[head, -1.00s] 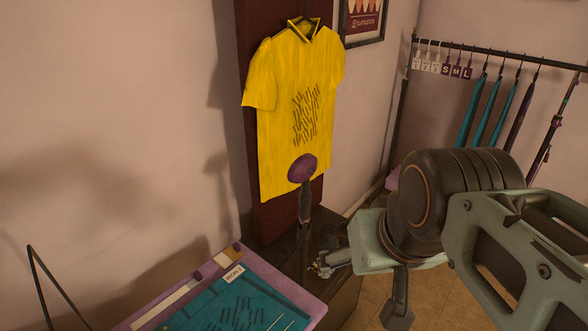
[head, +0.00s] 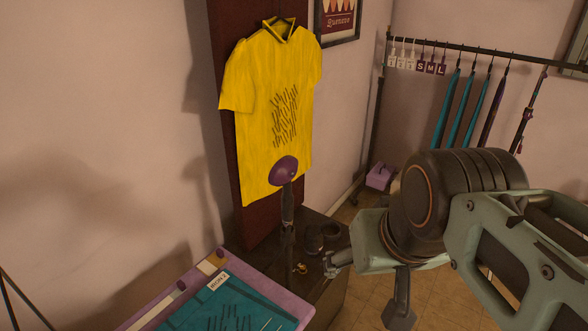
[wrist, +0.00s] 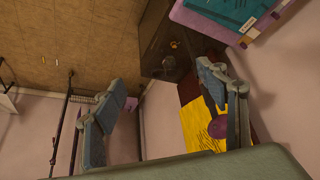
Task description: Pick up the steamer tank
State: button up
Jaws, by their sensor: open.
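No thing is plainly recognisable as the steamer tank. A purple rounded bulb on a dark upright stem (head: 284,171) stands in front of the yellow shirt, and may be part of the steamer. The purple bulb also shows in the wrist view (wrist: 209,111), partly behind a finger. Small dark rounded objects (head: 315,238) sit on the dark cabinet close to my gripper; I cannot tell what they are.
A yellow shirt (head: 272,110) hangs on a dark red board. The dark cabinet (head: 325,292) stands below it. A purple-edged board with a teal sheet (head: 225,305) is at the front left. A clothes rack (head: 470,50) and a purple box (head: 380,176) are behind at the right.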

aim_at(314, 245)
jog(key=i+l+u, duration=0.15)
jog(key=l, duration=0.15)
jog(key=i+l+u, duration=0.2)
jog(key=l+u, duration=0.15)
jog(key=l, duration=0.2)
jog(key=i+l+u, duration=0.2)
jog(key=l, duration=0.15)
jog(key=k, duration=0.05)
